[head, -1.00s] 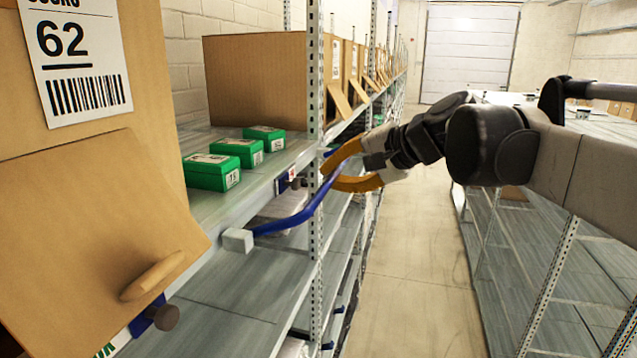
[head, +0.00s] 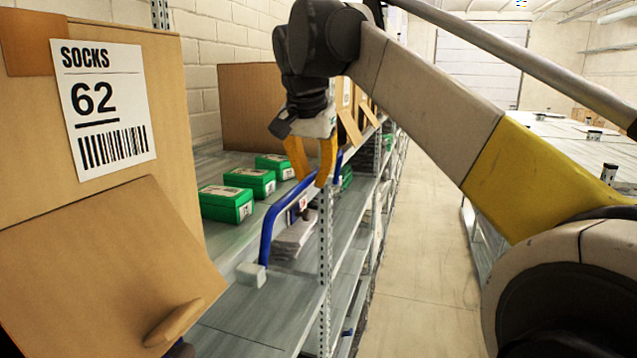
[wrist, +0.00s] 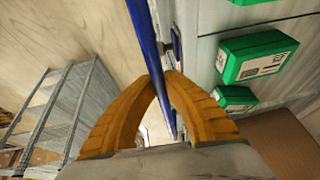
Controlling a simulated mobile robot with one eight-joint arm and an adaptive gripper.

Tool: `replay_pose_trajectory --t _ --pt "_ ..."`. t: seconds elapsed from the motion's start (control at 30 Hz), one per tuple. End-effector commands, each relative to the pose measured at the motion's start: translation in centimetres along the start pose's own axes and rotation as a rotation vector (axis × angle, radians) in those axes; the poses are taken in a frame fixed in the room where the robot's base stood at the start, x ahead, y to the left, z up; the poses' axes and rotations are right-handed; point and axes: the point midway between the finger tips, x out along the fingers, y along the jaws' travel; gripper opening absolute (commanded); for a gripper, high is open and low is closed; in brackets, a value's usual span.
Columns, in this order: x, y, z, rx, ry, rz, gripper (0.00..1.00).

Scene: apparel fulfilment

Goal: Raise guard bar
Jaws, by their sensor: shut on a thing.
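The blue guard bar (head: 267,232) runs along the shelf's front edge. It rises steeply from a pale block (head: 251,274) at its near end, bends, and runs back to my gripper (head: 309,182). My gripper's orange fingers point down and are closed around the bar's long section, above shelf level. In the wrist view the blue bar (wrist: 152,45) passes between the curved fingers of my gripper (wrist: 166,78), whose tips come together around it. The bar's far end is partly hidden by the fingers.
Green boxes (head: 227,204) stand on the shelf behind the bar. A large carton labelled SOCKS 62 (head: 165,90) with an open flap is at the left. A perforated rack post (head: 325,260) stands below my gripper. The aisle floor (head: 415,255) is clear.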

Motion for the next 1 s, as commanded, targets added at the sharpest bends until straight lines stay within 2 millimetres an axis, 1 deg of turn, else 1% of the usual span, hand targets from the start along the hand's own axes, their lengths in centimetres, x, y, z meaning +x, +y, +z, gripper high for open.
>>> replay_pose_trajectory --t 0.1,0.4,0.6,1.0 --pt "-0.2 -0.7 -0.3 -0.032 0.006 0.073 0.00" --pt "-0.2 -1.5 -0.3 -0.082 0.006 0.194 0.00" --pt "-0.2 -1.6 -0.3 -0.093 0.007 0.222 0.00" --pt "-0.2 -1.7 -0.3 -0.096 0.008 0.225 0.00"
